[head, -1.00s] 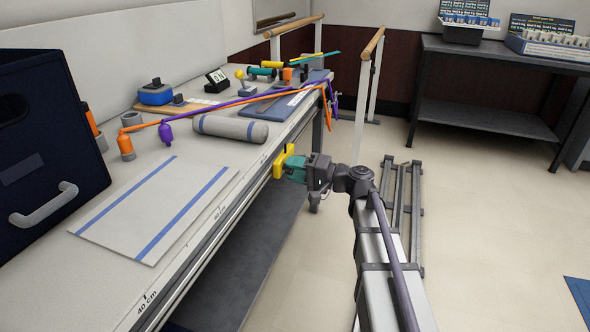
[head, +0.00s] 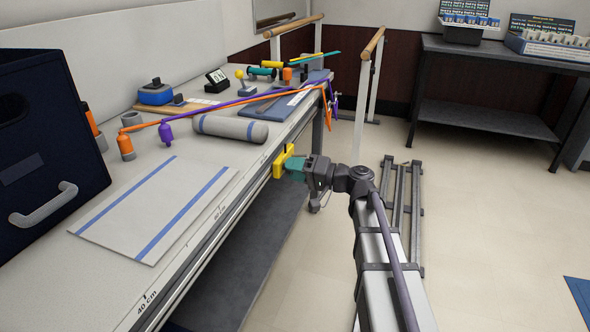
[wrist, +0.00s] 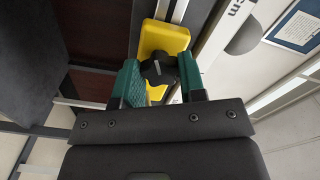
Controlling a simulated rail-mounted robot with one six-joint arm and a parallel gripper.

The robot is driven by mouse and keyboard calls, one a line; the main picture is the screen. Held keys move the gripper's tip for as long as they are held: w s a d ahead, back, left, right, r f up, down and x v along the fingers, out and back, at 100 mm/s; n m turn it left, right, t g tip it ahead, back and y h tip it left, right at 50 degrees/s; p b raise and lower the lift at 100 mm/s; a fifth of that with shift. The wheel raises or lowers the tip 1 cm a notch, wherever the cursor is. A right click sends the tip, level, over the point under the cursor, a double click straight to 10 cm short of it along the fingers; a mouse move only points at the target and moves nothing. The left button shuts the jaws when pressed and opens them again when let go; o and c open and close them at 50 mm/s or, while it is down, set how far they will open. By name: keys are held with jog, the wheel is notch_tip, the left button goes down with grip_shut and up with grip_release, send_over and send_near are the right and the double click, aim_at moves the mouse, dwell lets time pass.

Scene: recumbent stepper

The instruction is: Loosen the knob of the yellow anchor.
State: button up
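The yellow anchor (head: 279,163) is a block on the rail along the bench's front edge. In the wrist view the yellow anchor (wrist: 164,36) sits at the top centre, slightly tilted in the picture. Its black lobed knob (wrist: 158,69) faces the camera. In the head view my gripper (head: 292,167) reaches the anchor from the right and hides the knob.
The bench (head: 150,272) holds a grey roll (head: 230,129), a striped mat (head: 150,205), orange and purple bands, and a dark blue box (head: 50,140). Parallel bars (head: 368,95) stand behind. A dark side table (head: 480,100) is at the back right. The floor at right is open.

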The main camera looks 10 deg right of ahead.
jog(key=o, duration=0.5)
jog(key=shift+c, duration=0.2)
jog(key=v, duration=1.1)
jog(key=shift+w, duration=0.1)
